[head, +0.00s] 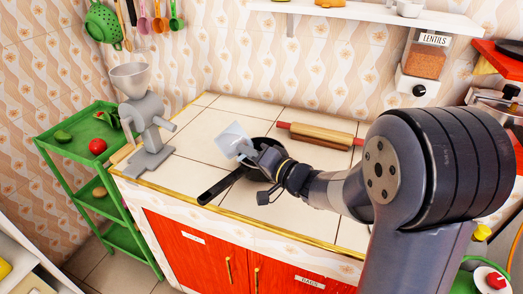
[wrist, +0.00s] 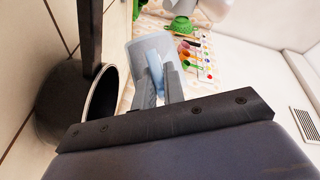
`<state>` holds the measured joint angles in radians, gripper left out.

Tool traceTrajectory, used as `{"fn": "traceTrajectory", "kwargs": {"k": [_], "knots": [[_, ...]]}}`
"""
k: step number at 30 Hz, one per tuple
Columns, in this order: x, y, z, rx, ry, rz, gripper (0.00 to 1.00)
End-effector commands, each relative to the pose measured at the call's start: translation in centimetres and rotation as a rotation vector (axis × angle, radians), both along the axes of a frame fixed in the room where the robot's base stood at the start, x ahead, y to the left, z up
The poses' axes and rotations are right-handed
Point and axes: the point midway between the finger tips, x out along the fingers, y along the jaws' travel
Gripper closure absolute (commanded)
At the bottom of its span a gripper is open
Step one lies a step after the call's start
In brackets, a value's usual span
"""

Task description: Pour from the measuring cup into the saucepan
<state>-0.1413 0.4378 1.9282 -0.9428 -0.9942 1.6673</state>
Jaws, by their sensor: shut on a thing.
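The measuring cup (head: 233,142) is a pale, see-through vessel. My gripper (head: 256,156) is shut on it and holds it above the counter, tilted, by the saucepan. In the wrist view the cup (wrist: 133,58) shows beyond the fingers (wrist: 158,78), with a light blue part between them. I cannot tell what is in it. The black saucepan (head: 257,144) stands on the tiled counter, partly hidden behind my gripper; its handle (head: 220,187) points to the lower left. The wrist view shows the saucepan (wrist: 65,115) at the left, beside and below the cup. No stream is visible.
A rolling pin (head: 320,136) lies behind the saucepan to the right. A grey grinder (head: 148,130) stands at the counter's left end, by a green cart (head: 75,152). A lentil dispenser (head: 424,62) hangs on the wall. The tiles between grinder and saucepan are clear.

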Motion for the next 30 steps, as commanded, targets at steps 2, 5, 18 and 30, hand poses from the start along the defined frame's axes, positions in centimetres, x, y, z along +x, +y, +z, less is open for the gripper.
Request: {"fn": "traceTrajectory", "kwargs": {"k": [2, 5, 18, 30], "knots": [[0.0, -0.1, 0.1, 0.023, 0.009, 0.000, 1.00], [0.1, -0.1, -0.3, 0.049, 0.022, 0.000, 1.00], [0.4, -0.7, -0.7, 0.173, 0.082, 0.000, 1.00], [0.5, -1.1, -0.6, 0.204, 0.097, 0.001, 1.00]]}}
